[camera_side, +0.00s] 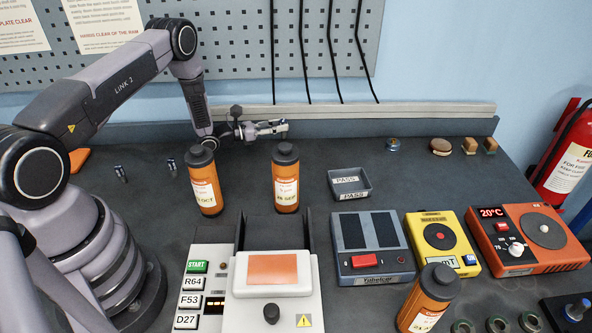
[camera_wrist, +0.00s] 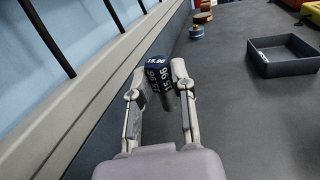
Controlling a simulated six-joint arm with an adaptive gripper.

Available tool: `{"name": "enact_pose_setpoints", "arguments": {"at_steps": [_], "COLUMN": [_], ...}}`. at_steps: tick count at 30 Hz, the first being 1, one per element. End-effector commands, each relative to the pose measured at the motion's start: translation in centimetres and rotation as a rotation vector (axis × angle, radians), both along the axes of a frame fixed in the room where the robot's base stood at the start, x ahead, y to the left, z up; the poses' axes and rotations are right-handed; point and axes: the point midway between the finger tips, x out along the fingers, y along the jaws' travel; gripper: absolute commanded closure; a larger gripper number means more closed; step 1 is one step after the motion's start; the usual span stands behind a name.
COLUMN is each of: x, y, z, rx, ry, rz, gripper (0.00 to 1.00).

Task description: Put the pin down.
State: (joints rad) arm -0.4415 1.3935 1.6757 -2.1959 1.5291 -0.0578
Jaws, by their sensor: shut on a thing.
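The pin (camera_wrist: 157,73) has a dark blue head with white "15.96" print and a grey shank below. It sits between the fingertips of my gripper (camera_wrist: 160,90) in the wrist view, and the gripper is shut on it. In the side view my gripper (camera_side: 272,129) points right, low near the back of the bench, behind the orange bottles. The pin can hardly be made out there. I cannot tell whether its lower end touches the bench.
A grey PASS tray (camera_side: 349,184) stands to the right, also in the wrist view (camera_wrist: 283,58). Orange bottles (camera_side: 204,180) (camera_side: 285,178) stand in front of my gripper. Two small pins (camera_side: 120,173) (camera_side: 172,167) stand at left. The back ledge (camera_side: 400,112) runs close behind.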

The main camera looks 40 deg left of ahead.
Motion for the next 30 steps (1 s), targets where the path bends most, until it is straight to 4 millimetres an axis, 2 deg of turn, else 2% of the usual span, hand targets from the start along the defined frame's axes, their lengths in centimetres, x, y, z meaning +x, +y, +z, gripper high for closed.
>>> {"name": "enact_pose_setpoints", "arguments": {"at_steps": [3, 8, 11, 18, 22, 25, 30], "x": [0.0, -1.0, -3.7, -12.6, -15.5, -16.4, -16.6], "y": [0.0, 0.6, 2.0, 4.9, 5.4, 5.5, 5.5], "z": [2.5, 4.1, 4.0, 4.1, 4.7, 4.0, 0.9], "rx": [0.0, 0.001, 0.003, 0.002, -0.001, -0.004, -0.002], "ry": [-0.002, 0.004, 0.011, 0.012, 0.006, 0.004, 0.002], "rz": [0.0, 0.013, 0.045, 0.171, 0.223, 0.24, 0.243], "gripper": [1.0, 1.0, 1.0, 1.0, 1.0, 1.0, 1.0]}}
